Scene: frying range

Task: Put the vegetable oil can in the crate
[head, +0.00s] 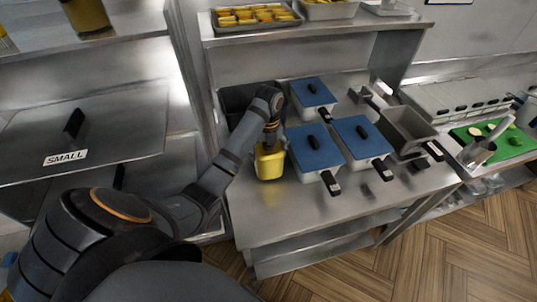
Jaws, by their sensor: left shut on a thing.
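The yellow vegetable oil can (269,165) is upright at the left part of the steel counter, in front of a dark crate (237,101). My left gripper (270,143) is shut on the top of the can from above. I cannot tell whether the can's base touches the counter or hangs just over it. The crate stands at the counter's back left corner, and my left arm hides part of it. My right gripper is not in view.
Several pans with blue lids (312,93) stand close to the right of the can. An empty grey pan (408,128) is farther right. A shelf (330,23) with food trays overhangs the back. The counter's front (290,215) is clear.

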